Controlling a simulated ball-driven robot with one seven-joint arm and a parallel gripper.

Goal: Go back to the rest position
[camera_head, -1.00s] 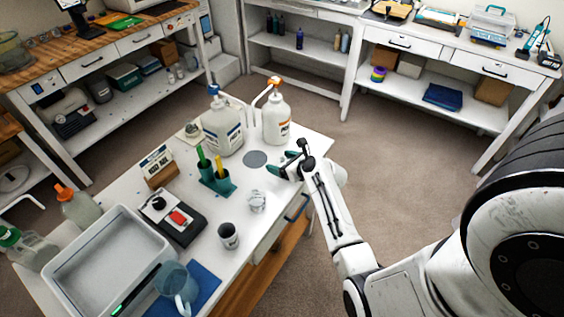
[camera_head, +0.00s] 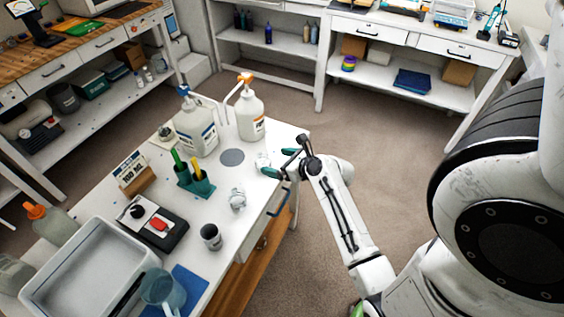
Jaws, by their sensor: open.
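I cannot tell whether the fingers touch the cup. A grey disc (camera_head: 232,157) lies flat left of the cup. A pump bottle with an orange top (camera_head: 251,118) and a larger jug with a blue pump (camera_head: 195,133) stand behind it.
Near the table's front stand a crumpled clear cup (camera_head: 237,199), a dark cup (camera_head: 211,237), a scale (camera_head: 159,225), a teal holder (camera_head: 195,183), a grey tray (camera_head: 38,297) and a blue pitcher (camera_head: 162,290). The floor (camera_head: 385,190) right of the table is clear.

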